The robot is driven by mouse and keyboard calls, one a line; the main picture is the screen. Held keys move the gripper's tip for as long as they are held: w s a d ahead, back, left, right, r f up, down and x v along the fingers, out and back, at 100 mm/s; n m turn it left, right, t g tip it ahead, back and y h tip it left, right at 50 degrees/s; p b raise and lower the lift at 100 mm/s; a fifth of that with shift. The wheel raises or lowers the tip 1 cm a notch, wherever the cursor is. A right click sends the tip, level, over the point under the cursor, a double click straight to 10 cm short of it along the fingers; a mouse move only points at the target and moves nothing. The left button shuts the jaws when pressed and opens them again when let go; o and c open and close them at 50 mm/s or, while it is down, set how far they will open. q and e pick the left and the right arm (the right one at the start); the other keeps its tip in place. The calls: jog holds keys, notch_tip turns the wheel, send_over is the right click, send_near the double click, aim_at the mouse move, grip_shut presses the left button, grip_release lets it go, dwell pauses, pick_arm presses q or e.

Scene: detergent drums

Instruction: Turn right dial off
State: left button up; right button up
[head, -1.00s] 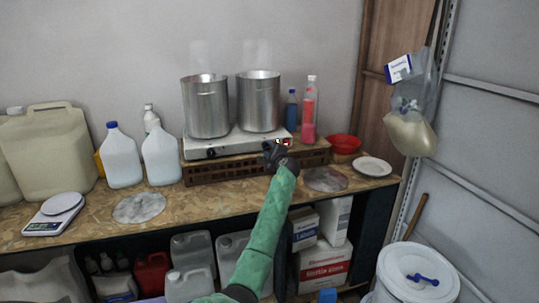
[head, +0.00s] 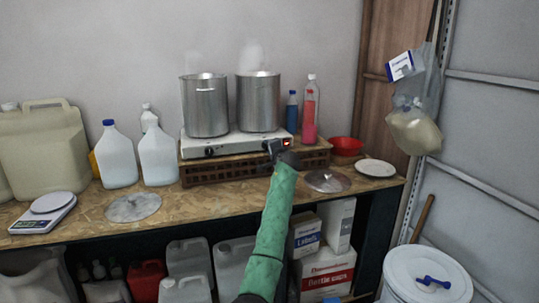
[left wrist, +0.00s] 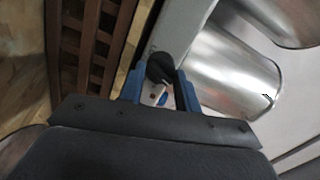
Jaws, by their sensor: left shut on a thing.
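A white two-plate hot plate (head: 235,143) stands on a brown slatted crate (head: 225,170) on the bench. Its left dial (head: 210,152) is bare. A red light (head: 286,142) glows at the right end of its front. My left gripper (head: 273,151), on the green-sleeved arm, is at the right part of the front and hides the right dial in the head view. In the left wrist view its blue fingertips (left wrist: 161,82) are shut around the black right dial (left wrist: 159,68). The dial's pointer setting cannot be read. My right gripper is out of view.
Two steel pots, a left one (head: 205,105) and a right one (head: 259,102), steam on the plates. A pink bottle (head: 310,112) and a blue bottle (head: 292,112) stand behind, to the right. A red bowl (head: 347,146) and a round lid (head: 327,181) lie right of my arm.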

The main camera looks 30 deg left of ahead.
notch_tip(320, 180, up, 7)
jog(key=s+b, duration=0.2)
pick_arm(q)
jog(key=n+b, duration=0.1)
jog(key=n, duration=0.3)
jog(key=shift+f+h+b, duration=0.2)
jog(key=shift+h+b, duration=0.1)
jog(key=shift+b, duration=0.1)
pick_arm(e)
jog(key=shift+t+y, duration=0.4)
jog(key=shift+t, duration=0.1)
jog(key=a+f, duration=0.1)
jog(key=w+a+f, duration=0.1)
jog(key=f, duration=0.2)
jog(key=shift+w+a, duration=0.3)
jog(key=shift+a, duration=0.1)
pick_arm(q)
jog(key=shift+s, duration=0.1)
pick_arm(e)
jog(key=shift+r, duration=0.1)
pick_arm(q)
jog(key=o, duration=1)
jog(key=shift+a+r, duration=0.1)
jog(key=shift+c, duration=0.2)
